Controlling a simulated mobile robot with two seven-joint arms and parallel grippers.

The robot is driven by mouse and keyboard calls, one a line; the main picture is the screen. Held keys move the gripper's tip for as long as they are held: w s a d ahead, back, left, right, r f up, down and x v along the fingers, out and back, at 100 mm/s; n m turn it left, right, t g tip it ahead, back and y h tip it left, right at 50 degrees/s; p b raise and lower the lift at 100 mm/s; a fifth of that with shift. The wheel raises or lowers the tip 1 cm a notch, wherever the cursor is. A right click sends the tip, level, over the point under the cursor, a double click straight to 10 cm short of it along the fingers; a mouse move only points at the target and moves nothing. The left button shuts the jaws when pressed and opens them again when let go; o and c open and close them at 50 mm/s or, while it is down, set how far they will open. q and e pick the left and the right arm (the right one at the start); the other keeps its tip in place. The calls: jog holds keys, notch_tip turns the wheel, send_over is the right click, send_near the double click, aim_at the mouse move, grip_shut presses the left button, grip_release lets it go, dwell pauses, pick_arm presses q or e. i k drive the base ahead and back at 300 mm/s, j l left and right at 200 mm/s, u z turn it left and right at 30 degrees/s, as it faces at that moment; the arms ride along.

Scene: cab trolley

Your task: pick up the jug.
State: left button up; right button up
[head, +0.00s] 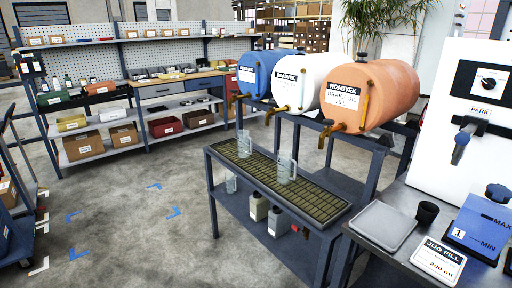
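Two clear jugs with handles stand upright on the slatted drip grate of a dark stand (335,212). The left jug (244,145) is near the far end, and the right jug (286,169) is near the middle. Both look empty. A third clear vessel (231,183) shows lower down, below the grate's left edge. Three drums with taps lie behind the grate: blue (262,72), white (300,82) and orange (385,97). Neither of my grippers is in view.
At the right, a grey bench holds a grey pad (383,226), a black cup (427,214), a "JUG FILL 200 ml" card (438,261) and a blue MAX/MIN container (482,228). White bottles (278,222) stand on the stand's lower shelf.

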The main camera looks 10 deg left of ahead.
aim_at(244, 142)
jog(key=i+j+z, duration=0.2)
jog(key=z, duration=0.2)
jog(key=i+j+z, duration=0.15)
jog(key=j+z, duration=0.15)
jog(key=z, duration=0.15)
jog(key=i+j+z, duration=0.15)
jog(key=j, duration=0.3)
jog(key=i+j+z, duration=0.15)
jog(key=j, duration=0.3)
jog(key=i+j, duration=0.1)
jog(key=j, duration=0.35)
jog(key=i+j, duration=0.1)
jog(key=j, duration=0.35)
jog(key=i+j, duration=0.1)
jog(key=j, duration=0.35)
jog(key=j+z, duration=0.1)
jog(key=j, duration=0.3)
jog(key=i, duration=0.05)
